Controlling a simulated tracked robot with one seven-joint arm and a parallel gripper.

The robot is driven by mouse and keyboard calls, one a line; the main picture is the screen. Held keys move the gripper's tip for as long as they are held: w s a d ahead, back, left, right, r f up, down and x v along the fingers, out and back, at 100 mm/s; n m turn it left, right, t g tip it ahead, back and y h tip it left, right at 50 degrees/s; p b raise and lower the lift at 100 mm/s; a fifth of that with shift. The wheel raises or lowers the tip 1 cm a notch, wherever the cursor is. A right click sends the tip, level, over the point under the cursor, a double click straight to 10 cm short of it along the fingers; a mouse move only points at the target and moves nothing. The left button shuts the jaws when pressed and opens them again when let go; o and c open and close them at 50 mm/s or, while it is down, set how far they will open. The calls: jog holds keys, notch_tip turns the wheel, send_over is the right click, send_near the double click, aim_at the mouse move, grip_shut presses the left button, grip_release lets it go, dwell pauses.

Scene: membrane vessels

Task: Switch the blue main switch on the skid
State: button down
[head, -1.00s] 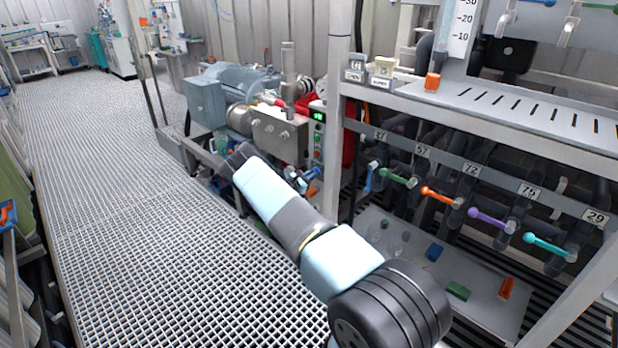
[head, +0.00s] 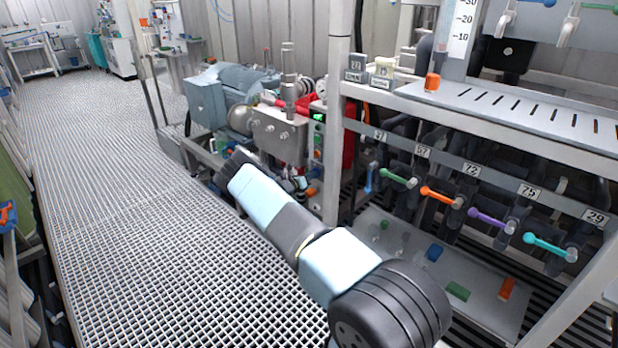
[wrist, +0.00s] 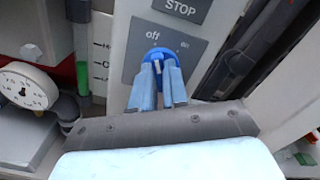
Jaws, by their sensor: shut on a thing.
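The blue main switch (wrist: 157,57) is a round rotary knob on a grey panel (wrist: 135,50) in the wrist view, with "off" printed at its upper left and a second label, probably "on", at its upper right. My gripper (wrist: 158,78) reaches up to it with two light blue fingers, shut on the knob's grip. A white mark on the knob shows between the fingertips; the lower part of the knob is hidden by them. In the head view my arm hides the switch, at the foot of the skid's control box (head: 317,130).
A "STOP" label (wrist: 181,8) sits above the switch. A round white gauge (wrist: 28,86) and a green-marked tube (wrist: 82,75) stand to the left. In the head view, a steel post (head: 337,120) and a rack of coloured valve levers (head: 438,195) stand right of my arm. The grating floor (head: 120,200) is clear.

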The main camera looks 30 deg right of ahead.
jog(key=shift+d+r+n, duration=0.3)
jog(key=shift+d+r, duration=0.05)
jog(key=shift+d, duration=0.25)
jog(key=c, duration=0.8)
grip_release()
jog(key=shift+w+f, duration=0.1)
jog(key=shift+f, duration=0.05)
jog(key=shift+d, duration=0.1)
jog(key=shift+c, duration=0.5)
jog(key=shift+o, duration=0.6)
jog(key=shift+a, duration=0.35)
jog(key=shift+o, duration=1.3)
jog(key=v, duration=1.4)
jog(key=shift+a+f, duration=0.3)
jog(key=shift+f, duration=0.05)
jog(key=shift+w, duration=0.2)
